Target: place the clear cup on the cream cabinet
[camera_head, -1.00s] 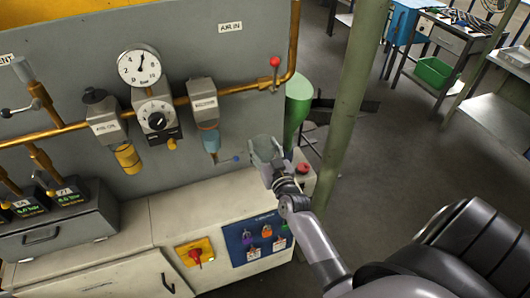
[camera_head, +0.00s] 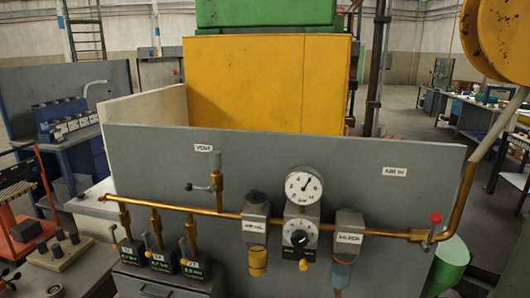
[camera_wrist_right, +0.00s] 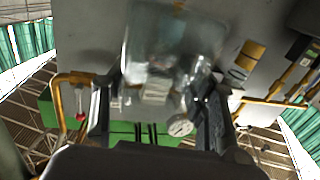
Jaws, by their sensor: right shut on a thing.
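In the right wrist view a clear, see-through cup (camera_wrist_right: 170,55) is between the fingers of my right gripper (camera_wrist_right: 158,95), which is shut on it. The panel behind shows blurred through the cup. I cannot tell from this view whether the cup touches any surface below. The head view is now raised, and neither gripper is in it. The front and top of the cream cabinet, below the grey panel (camera_head: 330,145), are outside the head view.
Brass piping (camera_head: 220,211) with a round gauge (camera_head: 304,188) and regulators runs along the panel. A grey box (camera_head: 165,284) with small displays is at the lower left. A red-knobbed valve (camera_head: 435,219) and a green funnel shape (camera_head: 449,262) are at the right.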

